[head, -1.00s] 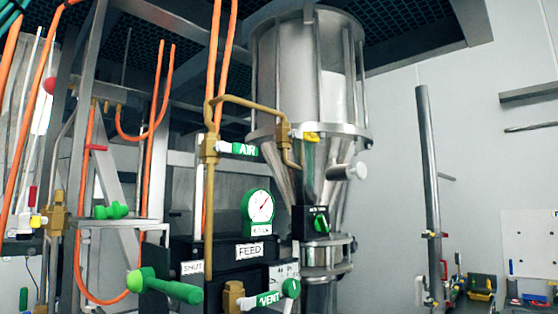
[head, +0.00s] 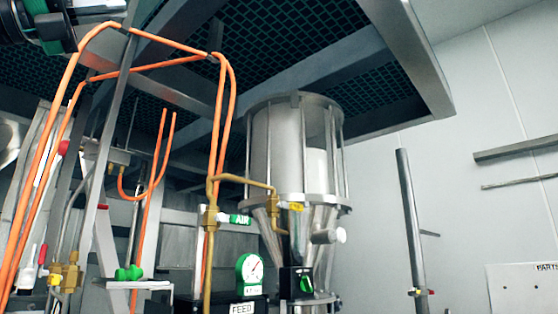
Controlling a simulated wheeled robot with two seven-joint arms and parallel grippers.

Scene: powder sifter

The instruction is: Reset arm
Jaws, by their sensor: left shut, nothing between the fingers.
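My left gripper (head: 56,36) shows at the top left corner, raised high near the ceiling and cut off by the picture's edge. Its visible part is dark with a green ring and is shut with nothing in it. A pale part of my arm shows beside it. It appears apart from the sifter equipment below. My right gripper is not in view.
Orange hoses (head: 165,48) run close below and right of my left gripper. The steel hopper (head: 290,150) stands in the middle, with the AIR valve (head: 238,219), a gauge (head: 250,267) and a green-handled valve (head: 128,273) lower down. A grated ceiling frame (head: 400,45) hangs above.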

